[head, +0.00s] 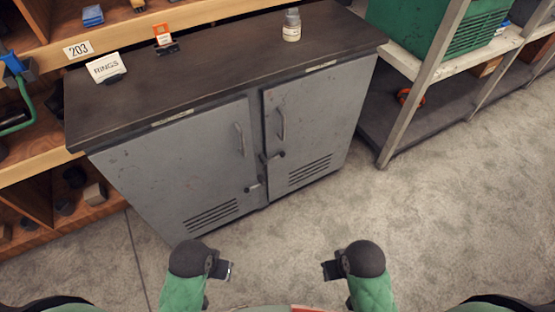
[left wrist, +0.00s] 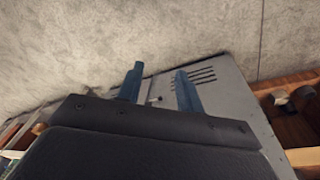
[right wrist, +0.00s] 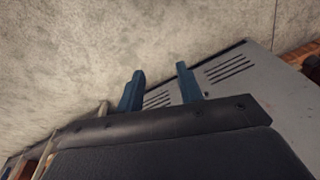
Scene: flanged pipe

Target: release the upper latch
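A grey two-door cabinet (head: 215,155) stands ahead under a dark worktop. The upper latch (head: 275,155), a small dark lever, sits at the seam between the doors, below the right door's handle. Small latch hardware (left wrist: 154,100) shows between the fingers in the left wrist view; I cannot tell which latch. My left gripper (head: 230,270) and right gripper (head: 324,270) are both in front of the cabinet, apart from it. Both are open and empty; their blue fingers are spread (left wrist: 160,85) (right wrist: 160,84).
A bottle (head: 291,25), a RINGS card (head: 106,67) and a small orange-white tag stand (head: 164,38) are on the worktop (head: 220,60). A metal rack (head: 420,90) with a green crate (head: 435,35) stands right. Wooden shelves (head: 40,180) are left. The floor in front is clear.

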